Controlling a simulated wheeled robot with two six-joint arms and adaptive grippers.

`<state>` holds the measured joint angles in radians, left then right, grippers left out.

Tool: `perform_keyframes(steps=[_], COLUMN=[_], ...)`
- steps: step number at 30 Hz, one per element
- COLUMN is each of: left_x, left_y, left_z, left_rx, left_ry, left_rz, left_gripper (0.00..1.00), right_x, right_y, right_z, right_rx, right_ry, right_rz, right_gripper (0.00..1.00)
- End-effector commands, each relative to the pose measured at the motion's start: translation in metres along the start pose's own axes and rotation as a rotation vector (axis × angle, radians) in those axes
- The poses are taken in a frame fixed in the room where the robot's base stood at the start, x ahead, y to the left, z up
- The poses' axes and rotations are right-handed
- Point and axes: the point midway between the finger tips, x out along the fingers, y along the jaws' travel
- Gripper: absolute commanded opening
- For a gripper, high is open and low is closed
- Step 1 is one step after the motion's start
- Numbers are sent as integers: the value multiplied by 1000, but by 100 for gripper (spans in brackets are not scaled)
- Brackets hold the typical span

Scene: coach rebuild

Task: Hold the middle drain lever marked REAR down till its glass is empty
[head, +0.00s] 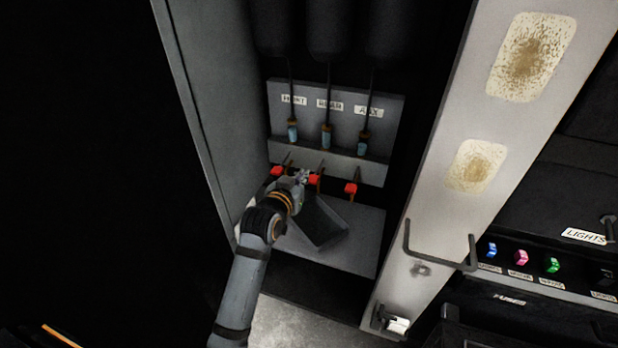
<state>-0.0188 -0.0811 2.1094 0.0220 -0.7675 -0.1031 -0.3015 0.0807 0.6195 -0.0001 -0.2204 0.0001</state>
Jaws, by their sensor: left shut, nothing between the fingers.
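Three drain levers with red ends stand in a row inside a narrow cabinet in the head view. The middle lever (314,180) is under the REAR label (329,105). My left gripper (306,177) is shut and empty, with its tips at the middle lever's red end; I cannot tell whether they touch or press it. The middle glass (326,141) hangs above and shows pale blue liquid. The left lever (277,171) and right lever (351,188) stand clear of the gripper. My right gripper is not in view.
The left glass (292,131) and right glass (363,143) also show blue. A pale post with a bar handle (440,262) and a switch panel (520,270) stand at right.

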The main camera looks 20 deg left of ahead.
Motion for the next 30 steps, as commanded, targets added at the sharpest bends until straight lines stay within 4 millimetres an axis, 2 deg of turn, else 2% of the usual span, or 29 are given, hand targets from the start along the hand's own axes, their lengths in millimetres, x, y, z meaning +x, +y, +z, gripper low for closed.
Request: perform_keyframes(steps=[8, 9, 12, 16, 30], left_x=[61, 64, 66, 70, 71], left_y=[0, 0, 0, 0, 0], left_z=[-3, 4, 21, 33, 42], left_rx=[1, 1, 0, 0, 0], left_ry=[-1, -5, -5, -2, 4], left_rz=[0, -1, -1, -1, -1], left_gripper=[0, 0, 0, 0, 0], right_x=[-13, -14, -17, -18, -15], right_y=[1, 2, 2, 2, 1], right_z=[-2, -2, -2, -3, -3], right_rx=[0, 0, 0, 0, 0], right_ry=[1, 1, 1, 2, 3], right_rz=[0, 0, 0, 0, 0], right_gripper=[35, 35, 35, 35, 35])
